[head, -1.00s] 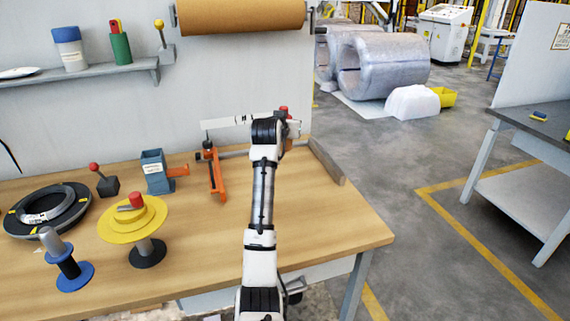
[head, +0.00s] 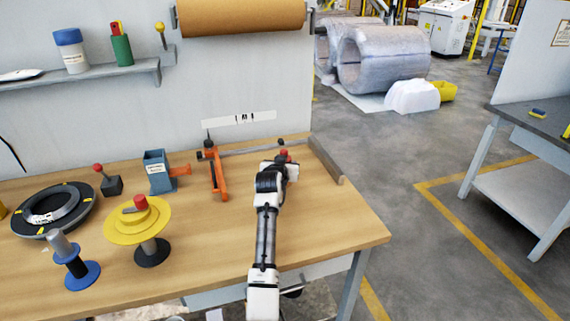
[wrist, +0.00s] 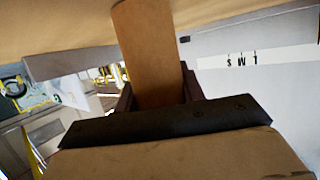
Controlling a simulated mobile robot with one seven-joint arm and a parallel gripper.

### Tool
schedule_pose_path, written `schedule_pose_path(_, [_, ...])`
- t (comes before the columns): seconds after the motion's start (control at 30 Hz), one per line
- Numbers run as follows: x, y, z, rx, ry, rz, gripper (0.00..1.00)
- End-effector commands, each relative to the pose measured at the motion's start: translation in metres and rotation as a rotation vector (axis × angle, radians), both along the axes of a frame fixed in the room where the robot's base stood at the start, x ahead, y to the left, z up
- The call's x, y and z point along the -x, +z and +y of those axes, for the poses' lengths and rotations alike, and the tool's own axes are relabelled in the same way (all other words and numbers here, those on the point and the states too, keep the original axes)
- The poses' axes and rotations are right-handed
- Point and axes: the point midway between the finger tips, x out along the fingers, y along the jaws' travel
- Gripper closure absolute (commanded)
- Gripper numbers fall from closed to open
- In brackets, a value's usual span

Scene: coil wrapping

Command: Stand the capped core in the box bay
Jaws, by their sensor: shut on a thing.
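The core (wrist: 150,50) is a plain brown tube. In the head view my gripper (head: 284,167) is over the right part of the bench, left of the grey rail. A red piece (head: 284,154) shows at its top; I cannot tell if it is the cap. The arm hides most of the core there. I cannot make out the box bay.
An orange clamp-like tool (head: 218,175) lies left of my gripper. A blue-grey holder (head: 158,172), yellow flanged spool (head: 138,222), blue-based spool (head: 76,263) and black ring (head: 52,210) stand further left. A grey rail (head: 326,162) edges the bench's right. The front right bench top is clear.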

Motion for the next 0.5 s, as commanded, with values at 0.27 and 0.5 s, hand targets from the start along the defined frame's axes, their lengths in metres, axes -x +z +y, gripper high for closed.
schedule_pose_path(0.27, [0.0,-0.003,0.0,0.0,0.0,0.0,0.56])
schedule_pose_path(0.5, [0.0,-0.0029,0.0,0.0,0.0,0.001,0.39])
